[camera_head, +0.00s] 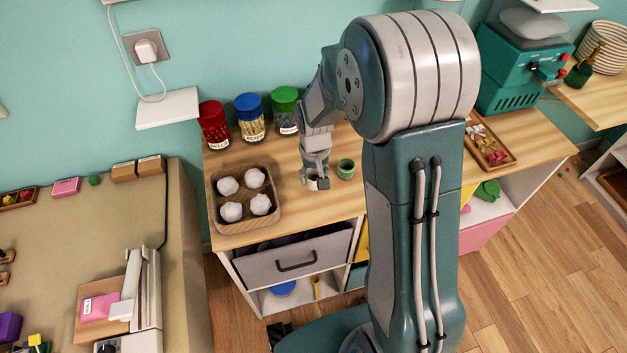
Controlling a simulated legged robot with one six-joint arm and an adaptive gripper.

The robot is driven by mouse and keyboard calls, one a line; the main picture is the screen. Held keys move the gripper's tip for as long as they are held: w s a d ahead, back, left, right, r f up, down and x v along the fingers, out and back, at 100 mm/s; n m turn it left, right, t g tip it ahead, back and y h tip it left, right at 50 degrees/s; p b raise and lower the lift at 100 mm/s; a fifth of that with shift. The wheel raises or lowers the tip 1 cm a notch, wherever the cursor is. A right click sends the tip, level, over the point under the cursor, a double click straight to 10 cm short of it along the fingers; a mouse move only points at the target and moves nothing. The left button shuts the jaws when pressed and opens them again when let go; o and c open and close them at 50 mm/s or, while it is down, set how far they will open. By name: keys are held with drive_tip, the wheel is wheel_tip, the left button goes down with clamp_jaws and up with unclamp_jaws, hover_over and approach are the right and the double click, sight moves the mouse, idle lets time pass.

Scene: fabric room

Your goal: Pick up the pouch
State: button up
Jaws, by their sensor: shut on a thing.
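My gripper (316,178) points down over the wooden counter, between the tray of white lumps and a small green cup (346,169). It is shut on a small pale and dark thing, mostly hidden by the fingers. It is too small to tell what this thing is, or whether it touches the counter. No thing here is clearly a pouch. Several white, rounded, lumpy things (228,186) sit in the compartments of a square wooden tray (274,221) left of my gripper.
Jars with red (213,124), blue (250,117) and green (285,110) lids stand behind the tray against the wall. A shallow box (510,152) of small pieces and a teal machine (515,70) stand at right. A tan table (70,235) is at left.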

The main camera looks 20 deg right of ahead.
drive_tip(key=s+a+r, duration=0.1)
drive_tip(key=s+r, duration=0.8)
drive_tip(key=s, duration=0.4)
drive_tip(key=shift+s+a, duration=0.15)
